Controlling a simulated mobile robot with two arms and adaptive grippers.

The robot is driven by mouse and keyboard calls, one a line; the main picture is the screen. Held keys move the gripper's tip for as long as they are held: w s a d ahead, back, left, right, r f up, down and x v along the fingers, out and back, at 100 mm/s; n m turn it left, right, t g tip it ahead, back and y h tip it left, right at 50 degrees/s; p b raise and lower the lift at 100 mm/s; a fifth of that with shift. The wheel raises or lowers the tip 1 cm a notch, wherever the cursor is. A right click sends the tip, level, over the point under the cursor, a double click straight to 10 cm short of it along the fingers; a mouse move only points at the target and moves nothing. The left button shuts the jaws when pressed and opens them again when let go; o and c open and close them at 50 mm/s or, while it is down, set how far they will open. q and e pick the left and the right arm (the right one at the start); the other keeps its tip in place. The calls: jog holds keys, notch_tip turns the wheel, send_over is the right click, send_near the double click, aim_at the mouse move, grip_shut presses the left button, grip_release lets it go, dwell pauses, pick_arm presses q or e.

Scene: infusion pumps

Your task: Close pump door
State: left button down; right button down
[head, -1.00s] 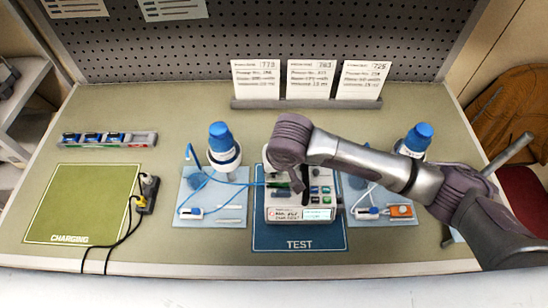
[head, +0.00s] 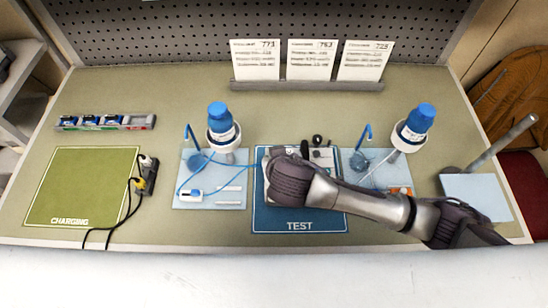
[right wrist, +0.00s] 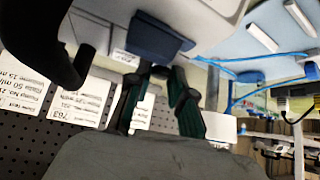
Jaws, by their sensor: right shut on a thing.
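The white pump (head: 324,158) stands on the blue TEST mat (head: 300,226). My right arm covers most of it in the head view, so its door cannot be made out there. In the right wrist view the white pump body (right wrist: 205,18) fills the top, with a dark blue part (right wrist: 158,38) sticking out from it. My right gripper (right wrist: 165,78) has its fingers close together at this dark blue part and is shut on it. Whether that part belongs to the door is unclear. My left gripper is not in view.
Blue-capped bottles on stands (head: 222,125) (head: 414,127) flank the pump. A light tray (head: 207,200) with a blue tube lies to the left. Cards (head: 312,60) stand behind. The green CHARGING mat (head: 80,185) is bare, with cables beside it.

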jog(key=c, duration=1)
grip_release()
jog(key=v, duration=1.2)
jog(key=shift+s+f, duration=0.1)
jog(key=shift+f, duration=0.05)
